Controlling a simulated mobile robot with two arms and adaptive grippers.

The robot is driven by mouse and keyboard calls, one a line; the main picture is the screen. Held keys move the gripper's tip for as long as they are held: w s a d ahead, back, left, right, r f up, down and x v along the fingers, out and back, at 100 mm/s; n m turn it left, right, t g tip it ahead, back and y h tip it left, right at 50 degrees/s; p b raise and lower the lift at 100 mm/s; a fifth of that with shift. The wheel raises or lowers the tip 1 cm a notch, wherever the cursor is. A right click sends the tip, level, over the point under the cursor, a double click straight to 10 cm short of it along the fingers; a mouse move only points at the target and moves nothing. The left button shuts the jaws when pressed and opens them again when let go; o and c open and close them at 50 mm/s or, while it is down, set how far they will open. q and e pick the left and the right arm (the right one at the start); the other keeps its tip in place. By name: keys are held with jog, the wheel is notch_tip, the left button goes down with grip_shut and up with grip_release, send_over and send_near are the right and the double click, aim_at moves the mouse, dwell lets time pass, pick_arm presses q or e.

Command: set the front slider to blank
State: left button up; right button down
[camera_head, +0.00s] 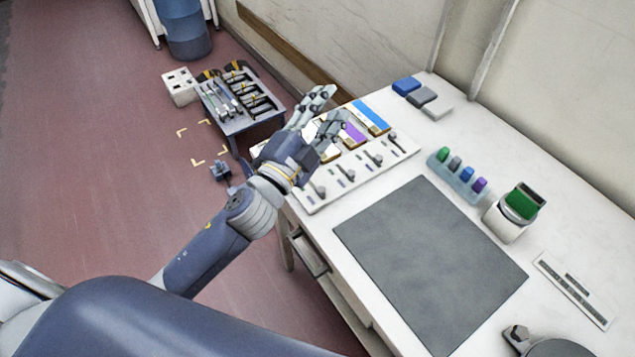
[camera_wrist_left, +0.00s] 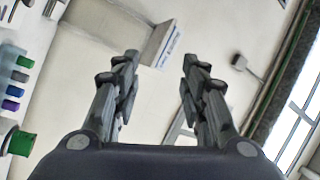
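A white slider panel (camera_head: 341,192) lies on the table's left end. It carries several grey slider knobs in slots, with coloured strips behind them, including a blue strip (camera_head: 372,115) and a purple strip (camera_head: 354,134). The knob nearest the front-left corner (camera_head: 319,190) is visible just right of my left wrist. My left gripper (camera_head: 331,107) is above the panel and hides part of its left side and some strips. Its fingers are apart and empty in the left wrist view (camera_wrist_left: 160,85). I cannot read the slider labels. My right gripper is not in view.
A grey mat (camera_head: 430,262) covers the table front. A rack of coloured pieces (camera_head: 457,178) and a green-topped white container (camera_head: 515,212) stand to the right. A low tool table (camera_head: 240,118) stands beyond the table's left end.

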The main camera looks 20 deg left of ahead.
pick_arm(q)
jog(key=s+d+r+m+g+h, duration=0.2)
jog(key=d+r+m+g+h, duration=0.15)
jog(key=d+m+h, duration=0.35)
jog(key=s+d+r+m+g+h, duration=0.2)
jog(key=d+r+m+h, duration=0.25)
jog(key=m, duration=0.45)
jog(key=s+d+f+m+g+h, duration=0.2)
jog(key=s+d+f+m+g, duration=0.1)
jog(key=m+g, duration=0.45)
jog(key=m+g+y, duration=0.4)
jog(key=m+y, duration=0.5)
jog(key=y, duration=0.6)
send_near(320, 189)
jog(key=p+x, duration=0.3)
jog(key=x, duration=0.3)
jog(key=shift+f, duration=0.25)
jog(key=shift+x, duration=0.75)
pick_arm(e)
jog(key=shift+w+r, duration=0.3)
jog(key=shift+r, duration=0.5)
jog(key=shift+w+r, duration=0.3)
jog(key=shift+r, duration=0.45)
